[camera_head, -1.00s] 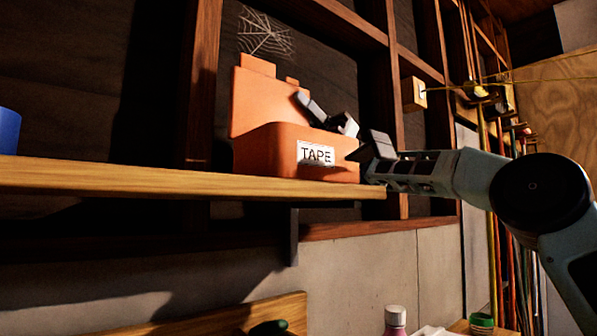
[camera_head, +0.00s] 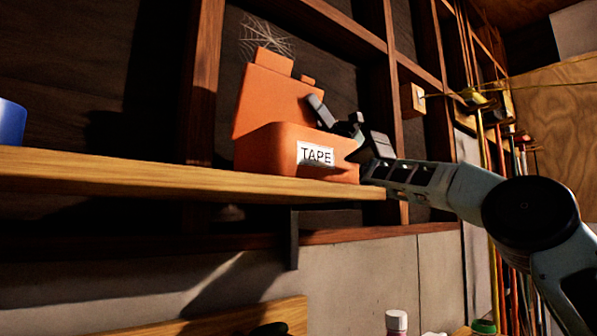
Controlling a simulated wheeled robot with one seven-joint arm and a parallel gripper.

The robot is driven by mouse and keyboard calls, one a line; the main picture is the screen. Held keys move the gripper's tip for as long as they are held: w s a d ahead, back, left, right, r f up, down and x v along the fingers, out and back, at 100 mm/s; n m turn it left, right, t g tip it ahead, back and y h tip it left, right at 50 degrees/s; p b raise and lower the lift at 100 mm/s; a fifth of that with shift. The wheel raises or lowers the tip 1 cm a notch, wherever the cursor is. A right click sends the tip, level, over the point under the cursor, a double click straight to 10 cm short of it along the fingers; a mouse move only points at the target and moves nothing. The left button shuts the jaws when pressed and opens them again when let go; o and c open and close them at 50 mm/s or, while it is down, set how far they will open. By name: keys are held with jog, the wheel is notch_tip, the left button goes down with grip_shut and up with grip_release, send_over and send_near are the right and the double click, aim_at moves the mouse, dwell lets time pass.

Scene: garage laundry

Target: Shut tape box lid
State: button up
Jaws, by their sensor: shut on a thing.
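The orange tape box (camera_head: 270,150), with a white "TAPE" label on its front, stands on the wooden shelf. Its orange lid (camera_head: 272,100) is raised at the back, tilted, and stands open above the box. My gripper (camera_head: 345,130) is at the box's right side, coming in from the right. One dark finger reaches up to the lid's right edge, and the other part is beside the box's front right corner. My gripper is shut on the lid at its right side; the exact contact is partly hidden. The inside of the box is hidden by its front wall.
The wooden shelf (camera_head: 130,178) ends just right of the box. A blue object (camera_head: 11,122) stands at its far left, with bare shelf between. Wall studs and a cobweb (camera_head: 265,38) are behind. Bottles (camera_head: 396,322) stand lower down.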

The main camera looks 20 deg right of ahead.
jog(key=shift+s+d+f+n+g+h, duration=0.2)
jog(key=shift+s+n+g+h, duration=0.25)
jog(key=shift+n, duration=0.6)
jog(key=shift+s+d+f+n+g+h, duration=0.2)
jog(key=shift+s+n+g+h, duration=0.2)
jog(key=shift+n, duration=0.65)
jog(key=o, duration=0.8)
jog(key=shift+o, duration=0.2)
jog(key=shift+w, duration=0.1)
jog(key=w+d+p, duration=0.2)
jog(key=d+p, duration=0.1)
jog(key=d, duration=0.3)
jog(key=shift+w+d+p, duration=0.2)
jog(key=shift+w+p, duration=0.1)
jog(key=shift+p, duration=0.1)
jog(key=shift+s, duration=0.1)
